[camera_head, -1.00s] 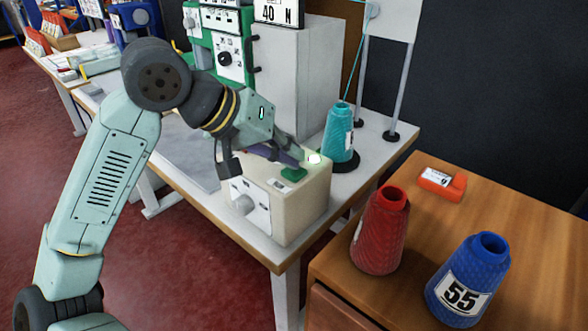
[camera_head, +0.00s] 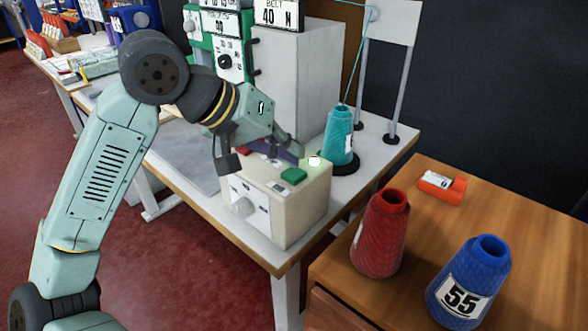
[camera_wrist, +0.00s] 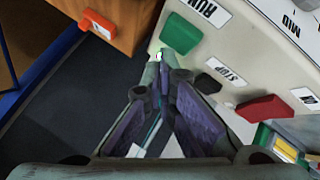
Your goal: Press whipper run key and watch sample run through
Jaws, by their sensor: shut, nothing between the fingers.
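The whipper's cream control box (camera_head: 312,205) stands at the table's front corner. Its green run key (camera_head: 293,175) is in full view on top; in the wrist view the green key (camera_wrist: 181,33) sits beside a RUN label (camera_wrist: 208,12). A red key (camera_wrist: 265,110) lies past a STOP label (camera_wrist: 226,75). My gripper (camera_head: 299,155) is shut and empty, just behind the green key and apart from it; its fingertips (camera_wrist: 160,57) show below the key in the wrist view. A small lamp (camera_head: 314,161) glows whitish near the fingertips.
A teal yarn cone (camera_head: 339,135) stands behind the box, its yarn rising to a stand. A tall grey cabinet (camera_head: 292,80) is behind my gripper. A wooden desk at right holds a red cone (camera_head: 380,235), a blue cone (camera_head: 470,280) and an orange object (camera_head: 442,186).

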